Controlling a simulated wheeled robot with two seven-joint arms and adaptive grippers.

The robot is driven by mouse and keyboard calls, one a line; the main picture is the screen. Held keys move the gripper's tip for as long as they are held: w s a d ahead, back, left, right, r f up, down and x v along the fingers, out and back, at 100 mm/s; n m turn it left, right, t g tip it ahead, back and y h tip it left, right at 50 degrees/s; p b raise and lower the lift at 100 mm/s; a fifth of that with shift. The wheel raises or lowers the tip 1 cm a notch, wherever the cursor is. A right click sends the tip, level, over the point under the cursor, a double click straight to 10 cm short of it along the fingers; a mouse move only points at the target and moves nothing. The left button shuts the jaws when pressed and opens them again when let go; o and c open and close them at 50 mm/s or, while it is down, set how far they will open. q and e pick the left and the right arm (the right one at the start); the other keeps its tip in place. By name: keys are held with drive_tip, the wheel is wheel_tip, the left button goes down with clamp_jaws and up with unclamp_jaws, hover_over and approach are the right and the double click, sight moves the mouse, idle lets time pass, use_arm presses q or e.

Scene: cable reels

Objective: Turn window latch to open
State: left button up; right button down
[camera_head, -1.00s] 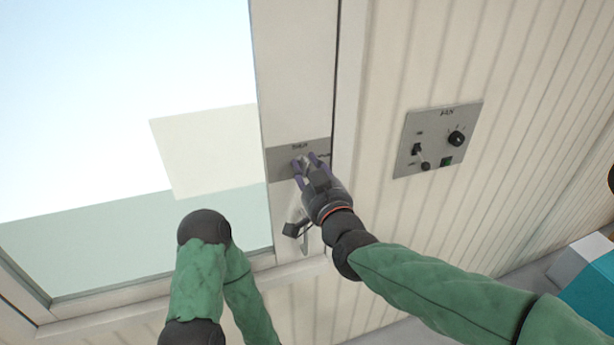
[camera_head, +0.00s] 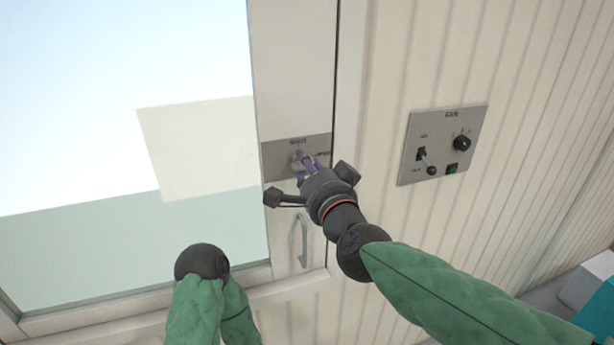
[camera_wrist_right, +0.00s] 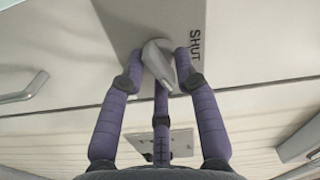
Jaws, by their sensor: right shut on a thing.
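The window latch is a small grey lever on a grey plate (camera_head: 277,158) on the window frame; in the head view my fingers mostly cover it. In the right wrist view the latch (camera_wrist_right: 157,62) shows as a silver lever on the plate, with the word SHUT beside it. My right gripper (camera_head: 307,164) has its purple fingers around the lever and is shut on it. The right wrist view shows the fingers (camera_wrist_right: 158,72) on both sides of the lever and one below. Of my left arm only green and black links show; its gripper is out of view.
A bar handle (camera_head: 303,242) is on the frame below the latch. The window glass (camera_head: 80,90) fills the left. A fan panel (camera_head: 443,145) with knobs and a switch is on the ribbed wall to the right. Pale and teal boxes stand at the lower right.

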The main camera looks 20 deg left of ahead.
drive_tip(key=shift+a+f+m+b, duration=0.1)
drive_tip(key=shift+f+m+b, duration=0.15)
drive_tip(key=shift+m+b, duration=0.55)
drive_tip(key=shift+f+m+b, duration=0.2)
drive_tip(key=shift+m+b, duration=0.05)
drive_tip(key=shift+m, duration=1.05)
drive_tip(key=c, duration=1.1)
unclamp_jaws()
drive_tip(key=shift+c, duration=0.2)
drive_tip(key=shift+r, duration=0.15)
drive_tip(key=v, duration=1.2)
